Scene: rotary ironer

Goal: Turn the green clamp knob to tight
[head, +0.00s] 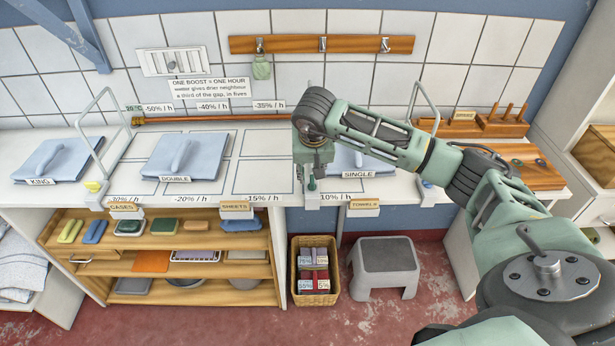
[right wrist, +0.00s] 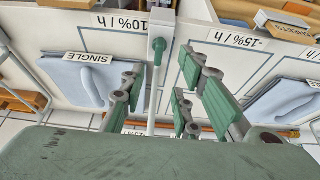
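The green clamp knob (right wrist: 158,48) stands on a white clamp (right wrist: 161,22) at the counter's front edge in the right wrist view. In the head view the knob (head: 312,184) shows just below my right gripper (head: 313,168), with its white clamp (head: 311,200) under it. My right gripper (right wrist: 162,78) is open in the right wrist view, its green-padded fingers spread to either side of the knob's line. I see no contact with the knob, and how far the fingers reach along it is hard to tell. My left gripper is not in view.
A yellow clamp knob (head: 93,187) is at the left of the counter edge and a blue one (head: 427,184) at the right. Blue pads marked DOUBLE (head: 184,157) and SINGLE (head: 362,160) lie on the counter. A grey step stool (head: 385,262) and a basket (head: 313,297) stand below.

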